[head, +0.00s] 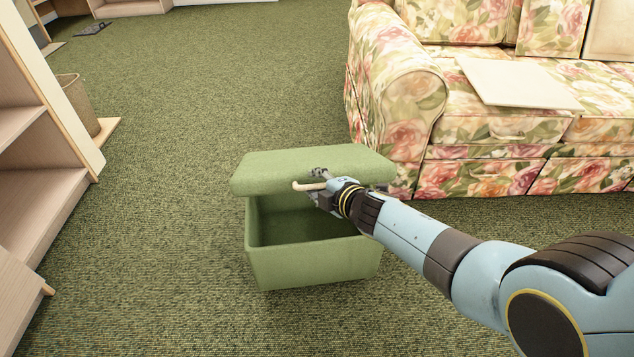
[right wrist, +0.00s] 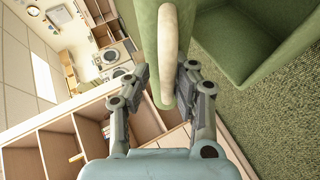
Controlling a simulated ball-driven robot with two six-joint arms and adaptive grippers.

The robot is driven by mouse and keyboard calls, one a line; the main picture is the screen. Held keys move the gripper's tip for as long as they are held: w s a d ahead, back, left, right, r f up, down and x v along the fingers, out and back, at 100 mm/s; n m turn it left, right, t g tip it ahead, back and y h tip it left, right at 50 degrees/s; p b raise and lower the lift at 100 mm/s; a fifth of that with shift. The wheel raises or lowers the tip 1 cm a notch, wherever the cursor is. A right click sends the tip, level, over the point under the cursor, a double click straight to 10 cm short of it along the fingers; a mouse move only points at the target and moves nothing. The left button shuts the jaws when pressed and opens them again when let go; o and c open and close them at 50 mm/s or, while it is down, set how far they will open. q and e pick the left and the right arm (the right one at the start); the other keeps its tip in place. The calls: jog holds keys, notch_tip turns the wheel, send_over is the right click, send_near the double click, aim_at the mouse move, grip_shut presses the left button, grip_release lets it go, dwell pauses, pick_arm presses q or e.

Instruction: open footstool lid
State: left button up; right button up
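The green footstool (head: 315,264) stands on the carpet, its box open at the front. Its green lid (head: 290,165) is raised partway, with a dark gap between lid and box. A pale bar handle (head: 308,186) is on the lid's front edge. My right gripper (head: 318,184) is at this handle. In the right wrist view, the handle (right wrist: 168,50) lies between my right fingers (right wrist: 163,75), close to the right finger, with a gap to the left one. The lid (right wrist: 148,30) and the box interior (right wrist: 232,30) also show there. My left gripper is out of view.
A floral sofa (head: 410,85) stands close behind and right of the footstool, with a pale board (head: 520,84) on its seat. Wooden shelves (head: 30,150) and a basket (head: 78,105) are on the left. The carpet (head: 160,200) between shelves and footstool is clear.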

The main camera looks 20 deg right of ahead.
jog(key=shift+s+d+r+p, duration=0.2)
jog(key=shift+s+r+p, duration=0.2)
jog(key=shift+r+p, duration=0.25)
pick_arm(q)
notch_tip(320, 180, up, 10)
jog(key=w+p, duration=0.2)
jog(key=p, duration=0.7)
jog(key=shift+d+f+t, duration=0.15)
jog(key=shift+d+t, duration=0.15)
pick_arm(e)
jog(key=r+v, duration=0.1)
jog(key=v, duration=1)
jog(key=shift+w+r, duration=0.3)
jog(key=shift+w, duration=0.15)
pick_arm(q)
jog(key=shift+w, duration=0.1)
pick_arm(e)
jog(key=shift+d, duration=0.1)
